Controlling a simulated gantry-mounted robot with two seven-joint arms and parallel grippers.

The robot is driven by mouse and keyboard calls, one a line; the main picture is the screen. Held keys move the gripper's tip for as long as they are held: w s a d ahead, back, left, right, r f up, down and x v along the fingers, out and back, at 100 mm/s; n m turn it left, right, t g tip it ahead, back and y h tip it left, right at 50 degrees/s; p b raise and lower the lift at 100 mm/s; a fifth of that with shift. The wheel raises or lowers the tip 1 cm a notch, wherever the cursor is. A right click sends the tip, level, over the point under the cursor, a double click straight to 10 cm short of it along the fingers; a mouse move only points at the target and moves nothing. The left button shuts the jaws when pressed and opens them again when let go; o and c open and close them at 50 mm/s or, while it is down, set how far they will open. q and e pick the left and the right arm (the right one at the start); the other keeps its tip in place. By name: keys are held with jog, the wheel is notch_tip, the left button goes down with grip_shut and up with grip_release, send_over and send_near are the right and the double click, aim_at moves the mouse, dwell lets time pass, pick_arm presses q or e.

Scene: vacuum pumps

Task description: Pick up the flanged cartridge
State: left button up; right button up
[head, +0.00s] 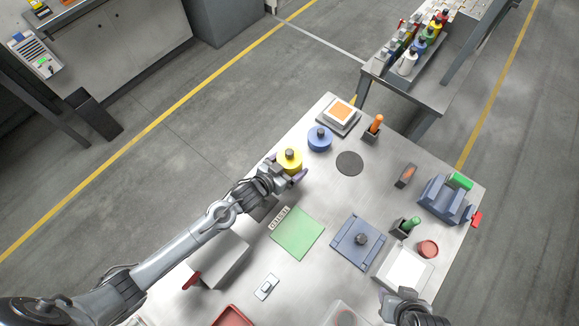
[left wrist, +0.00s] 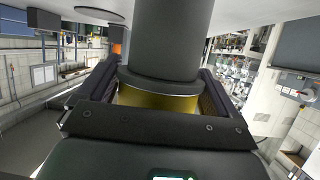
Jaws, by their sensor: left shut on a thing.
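The yellow flanged cartridge (head: 290,164) has a round yellow body with a dark grey cylinder on top. My left gripper (head: 285,168) is around it near the table's left edge. In the left wrist view the dark cylinder and its flange (left wrist: 162,82) fill the middle, with a yellow band (left wrist: 158,102) below between the two fingers. The left gripper is shut on it. I cannot tell whether its underside touches the table. My right gripper (head: 400,298) is low at the right, near the white plate; its fingers are too unclear to read.
A blue round piece (head: 320,139) with a dark knob stands close behind the cartridge. A dark disc (head: 349,163) lies to its right. A green mat (head: 298,233), a blue plate fixture (head: 357,243) and a blue-grey vise (head: 445,200) occupy the steel table (head: 325,190).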

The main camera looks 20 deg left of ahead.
pick_arm(q)
jog(key=shift+w+r, duration=0.1)
jog(key=shift+r, duration=0.25)
